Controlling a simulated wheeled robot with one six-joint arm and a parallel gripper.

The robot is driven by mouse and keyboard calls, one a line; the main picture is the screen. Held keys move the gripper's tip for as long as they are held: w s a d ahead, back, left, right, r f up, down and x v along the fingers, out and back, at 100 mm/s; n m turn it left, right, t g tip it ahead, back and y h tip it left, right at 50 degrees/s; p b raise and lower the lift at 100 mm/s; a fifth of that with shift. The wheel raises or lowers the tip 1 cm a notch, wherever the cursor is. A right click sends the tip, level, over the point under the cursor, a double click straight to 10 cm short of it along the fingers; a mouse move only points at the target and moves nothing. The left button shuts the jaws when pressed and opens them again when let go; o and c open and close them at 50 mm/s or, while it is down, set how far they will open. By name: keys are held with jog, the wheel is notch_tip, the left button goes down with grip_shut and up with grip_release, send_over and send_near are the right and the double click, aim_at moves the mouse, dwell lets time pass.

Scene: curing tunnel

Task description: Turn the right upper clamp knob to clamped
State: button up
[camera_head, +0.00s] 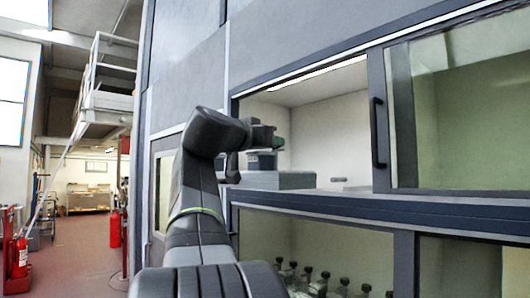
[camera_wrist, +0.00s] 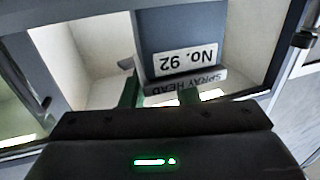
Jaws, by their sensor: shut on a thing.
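My gripper (camera_head: 272,140) reaches into the open bay at middle height. In the wrist view its two green fingers (camera_wrist: 160,97) meet the lower edge of a blue-grey unit (camera_wrist: 182,30). The unit carries upside-down labels reading "SPRAY HEAD" and "No. 92". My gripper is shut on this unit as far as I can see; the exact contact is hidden. In the head view the unit (camera_head: 262,160) is small, just below my gripper and above a grey block. I cannot make out a right upper clamp knob in either view.
The grey block (camera_head: 296,180) stands on the bay's ledge. A sliding glass door (camera_head: 468,110) with a dark handle (camera_head: 377,132) closes off the right side. Several dark-topped bottles (camera_head: 325,284) stand in the lower bay. Fire extinguishers (camera_head: 115,229) and open floor lie left.

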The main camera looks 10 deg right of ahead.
jog(key=shift+w+a+m+g+h+p, duration=0.15)
jog(key=shift+m+g+h+p, duration=0.05)
jog(key=shift+m+g+h, duration=0.7)
jog(key=shift+w+a+m+g+h+p, duration=0.15)
jog(key=shift+m+g+h, duration=0.5)
jog(key=shift+g, duration=0.35)
jog(key=shift+d, duration=0.1)
jog(key=o, duration=1)
jog(key=b+v, duration=0.2)
jog(key=v, duration=1.2)
jog(key=shift+w+f+b, duration=0.1)
jog(key=shift+w+b, duration=0.1)
jog(key=shift+b, duration=0.15)
